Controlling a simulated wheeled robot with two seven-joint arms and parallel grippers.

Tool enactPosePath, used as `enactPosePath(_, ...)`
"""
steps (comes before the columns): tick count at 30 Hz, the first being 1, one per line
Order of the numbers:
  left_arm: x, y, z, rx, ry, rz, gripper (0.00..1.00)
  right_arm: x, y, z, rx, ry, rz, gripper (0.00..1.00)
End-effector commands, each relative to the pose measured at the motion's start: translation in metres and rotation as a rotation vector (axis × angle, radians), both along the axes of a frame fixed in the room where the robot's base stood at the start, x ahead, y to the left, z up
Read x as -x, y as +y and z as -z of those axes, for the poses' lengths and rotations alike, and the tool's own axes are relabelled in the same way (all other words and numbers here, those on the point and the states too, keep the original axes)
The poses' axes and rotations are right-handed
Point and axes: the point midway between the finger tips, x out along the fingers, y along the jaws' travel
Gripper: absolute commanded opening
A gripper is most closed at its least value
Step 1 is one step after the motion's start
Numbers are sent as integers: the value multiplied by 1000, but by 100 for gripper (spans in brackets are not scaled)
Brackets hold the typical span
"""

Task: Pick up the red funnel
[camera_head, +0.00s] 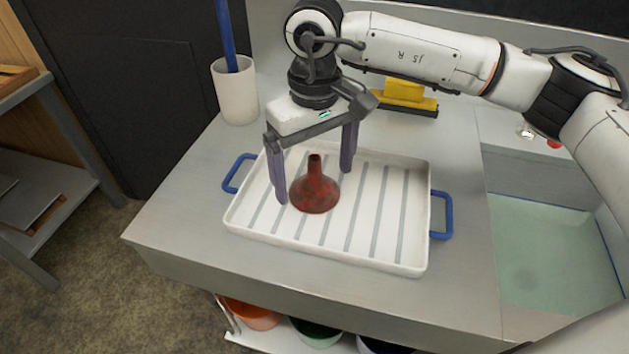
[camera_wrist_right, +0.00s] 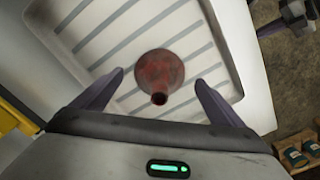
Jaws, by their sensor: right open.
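The red funnel (camera_head: 315,190) stands spout up on the white ribbed tray (camera_head: 330,252), which has blue handles. My right gripper (camera_head: 314,183) is open above the tray, with its two fingers on either side of the funnel. In the right wrist view the funnel (camera_wrist_right: 159,75) lies ahead of and between the open fingers (camera_wrist_right: 157,90), with a gap visible on both sides. I cannot tell exactly how high the fingertips are above the tray. My left gripper is not in view.
A white cup (camera_head: 236,92) with a blue stick stands at the back left. A yellow and black object (camera_head: 405,93) sits behind the tray. A basin (camera_head: 550,245) is to the right. Buckets (camera_head: 253,315) stand below the counter's front edge.

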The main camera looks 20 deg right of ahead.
Motion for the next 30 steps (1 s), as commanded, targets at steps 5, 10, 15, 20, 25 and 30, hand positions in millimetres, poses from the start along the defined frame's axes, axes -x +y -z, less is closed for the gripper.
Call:
enactPosePath(5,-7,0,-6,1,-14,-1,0,0,0,17,0,0,1,92)
enactPosePath(10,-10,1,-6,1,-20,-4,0,-1,0,19,-1,-2,0,92)
enactPosePath(15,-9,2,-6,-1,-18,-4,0,0,0,18,-1,-2,0,74)
enactPosePath(20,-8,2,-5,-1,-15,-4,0,0,0,18,-1,-2,0,53)
enactPosePath(25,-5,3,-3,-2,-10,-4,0,-1,0,18,-1,-2,0,53)
enactPosePath(30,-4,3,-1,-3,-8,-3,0,-1,1,8,-2,-5,0,53)
